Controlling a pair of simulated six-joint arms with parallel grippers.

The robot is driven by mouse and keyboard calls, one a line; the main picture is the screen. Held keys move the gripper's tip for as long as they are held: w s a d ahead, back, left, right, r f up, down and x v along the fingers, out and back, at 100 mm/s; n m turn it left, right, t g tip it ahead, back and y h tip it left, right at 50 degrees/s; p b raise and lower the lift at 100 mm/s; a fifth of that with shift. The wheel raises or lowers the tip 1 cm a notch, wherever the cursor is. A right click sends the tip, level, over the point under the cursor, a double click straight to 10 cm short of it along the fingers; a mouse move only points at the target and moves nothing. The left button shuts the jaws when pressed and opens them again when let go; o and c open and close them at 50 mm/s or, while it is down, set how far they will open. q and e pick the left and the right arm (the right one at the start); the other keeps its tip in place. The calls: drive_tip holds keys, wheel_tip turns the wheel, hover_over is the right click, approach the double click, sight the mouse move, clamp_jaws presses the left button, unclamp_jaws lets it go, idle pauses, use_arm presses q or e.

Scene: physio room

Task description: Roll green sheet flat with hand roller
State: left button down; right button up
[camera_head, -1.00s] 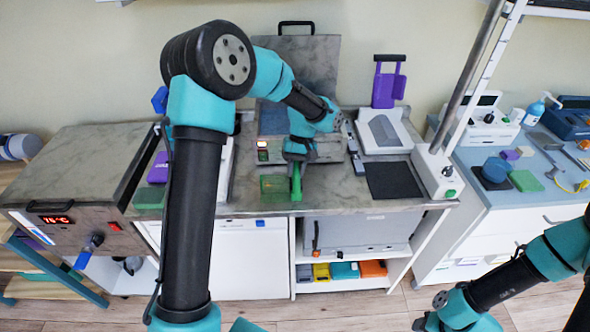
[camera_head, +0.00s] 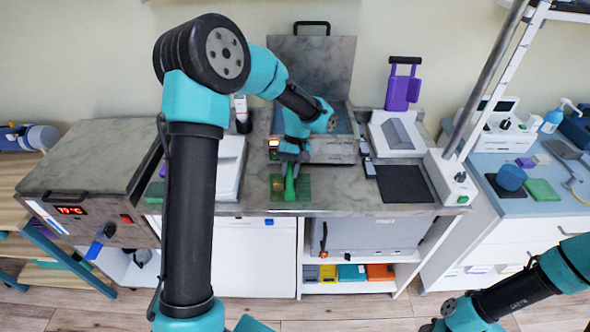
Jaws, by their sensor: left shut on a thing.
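A green sheet (camera_head: 304,193) lies near the front edge of the stone-look counter. A hand roller with a green handle (camera_head: 290,184) stands over the middle of the sheet, with green showing on both sides of it. My left gripper (camera_head: 291,164) reaches down from above and is shut on the roller's handle. The roller's lower part is too small to make out, so I cannot tell whether it touches the sheet. My right arm shows at the lower right, but its fingers are outside the picture.
A metal press with a raised lid (camera_head: 318,68) stands behind the sheet. A black mat (camera_head: 404,185) and a white device (camera_head: 396,133) are to the right. A white device (camera_head: 229,168) is to the left. A steel pole (camera_head: 487,80) rises at the right.

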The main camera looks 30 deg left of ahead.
use_arm(q)
drive_tip(key=shift+s+a, duration=0.5)
drive_tip(key=shift+a, duration=0.35)
wheel_tip(320, 180, up, 8)
idle(1.0)
